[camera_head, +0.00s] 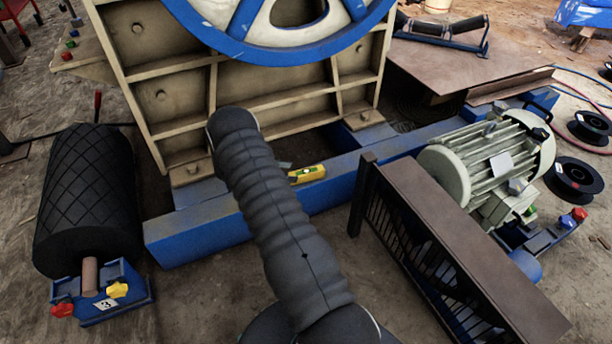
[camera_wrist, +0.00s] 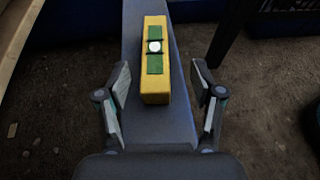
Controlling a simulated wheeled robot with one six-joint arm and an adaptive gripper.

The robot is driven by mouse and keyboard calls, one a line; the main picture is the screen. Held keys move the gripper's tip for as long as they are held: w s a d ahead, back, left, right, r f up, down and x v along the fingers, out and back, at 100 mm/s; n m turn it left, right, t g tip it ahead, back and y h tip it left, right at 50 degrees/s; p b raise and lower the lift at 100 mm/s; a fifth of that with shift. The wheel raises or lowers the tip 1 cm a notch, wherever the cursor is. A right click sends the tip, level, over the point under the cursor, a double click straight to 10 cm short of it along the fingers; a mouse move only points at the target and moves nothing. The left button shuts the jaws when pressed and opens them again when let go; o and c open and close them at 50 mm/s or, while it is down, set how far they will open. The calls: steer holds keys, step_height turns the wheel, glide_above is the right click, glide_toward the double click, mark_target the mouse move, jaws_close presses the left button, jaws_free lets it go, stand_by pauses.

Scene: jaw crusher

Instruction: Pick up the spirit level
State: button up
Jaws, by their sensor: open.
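The spirit level is a short yellow bar. In the head view, the spirit level (camera_head: 307,174) lies on the blue base beam (camera_head: 350,160) in front of the crusher, just right of my arm, which may cover its left end. In the wrist view, the yellow spirit level (camera_wrist: 155,75) has green patches and a round pale vial on top. My gripper (camera_wrist: 162,95) is open, with one finger on each side of the level's near end as seen in this view. No contact shows.
A brown-topped guard with dark bars (camera_head: 455,255) and a pale motor (camera_head: 490,160) stand to the right. A black ridged roller (camera_head: 88,200) is at the left. The crusher frame with its blue-rimmed wheel (camera_head: 270,50) rises behind the beam.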

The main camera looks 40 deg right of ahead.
mark_target(308, 171)
steer(key=shift+w+x, duration=0.15)
steer(key=shift+x, duration=2)
steer(key=shift+w+x, duration=0.2)
steer(key=shift+x, duration=1.95)
steer(key=shift+d+r, duration=0.1)
jaws_close()
